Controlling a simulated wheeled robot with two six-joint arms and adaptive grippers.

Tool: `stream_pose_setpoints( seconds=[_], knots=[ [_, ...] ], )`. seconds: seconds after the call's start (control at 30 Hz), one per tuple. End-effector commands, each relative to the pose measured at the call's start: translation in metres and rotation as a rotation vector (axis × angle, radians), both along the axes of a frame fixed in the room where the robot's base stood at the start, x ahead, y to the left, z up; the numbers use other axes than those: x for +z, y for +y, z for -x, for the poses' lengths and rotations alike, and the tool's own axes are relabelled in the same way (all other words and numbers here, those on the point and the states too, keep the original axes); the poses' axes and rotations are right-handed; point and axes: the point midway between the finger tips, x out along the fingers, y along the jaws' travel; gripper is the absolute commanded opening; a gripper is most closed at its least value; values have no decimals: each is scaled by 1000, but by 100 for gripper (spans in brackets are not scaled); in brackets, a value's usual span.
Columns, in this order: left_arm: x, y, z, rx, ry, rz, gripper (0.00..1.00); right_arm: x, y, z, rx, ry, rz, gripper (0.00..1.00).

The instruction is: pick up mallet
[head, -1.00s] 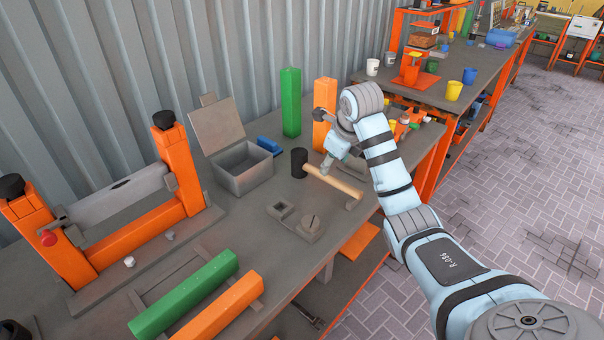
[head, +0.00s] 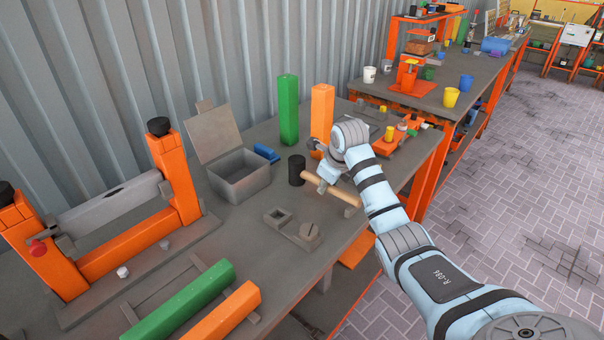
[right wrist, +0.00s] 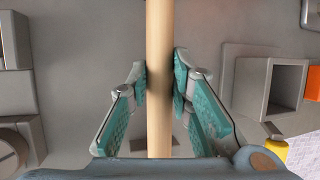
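The mallet has a black head (head: 297,170) and a pale wooden handle (head: 322,186). It lies above the grey workbench, its handle end by a small grey support (head: 352,212). My right gripper (head: 323,187) is over the handle, between head and free end. In the right wrist view, the handle (right wrist: 159,60) runs between the teal finger pads of the right gripper (right wrist: 160,85). Both pads appear to touch its sides. The mallet head is outside the right wrist view. My left gripper is not in view.
An open grey box (head: 240,176), green post (head: 288,110) and orange post (head: 321,115) stand behind the mallet. Grey slotted blocks (head: 292,228) lie in front. Green (head: 180,302) and orange bars (head: 222,312) lie nearer.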

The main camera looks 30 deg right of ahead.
Motion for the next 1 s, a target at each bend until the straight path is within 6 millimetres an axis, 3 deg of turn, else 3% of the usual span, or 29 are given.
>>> stream_pose_setpoints(
  seconds=[0.37,0.53,0.67,0.9,1.0],
  knots=[
    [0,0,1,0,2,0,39,2,0,-1,0,-3,0,0],
    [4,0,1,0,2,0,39,19,0,-1,0,-4,1,0],
    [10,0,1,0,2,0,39,53,0,-2,0,-8,0,0],
    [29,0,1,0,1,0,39,150,0,-1,-1,-8,0,0],
    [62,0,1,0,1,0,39,183,0,0,-1,-1,0,0]
  ],
)
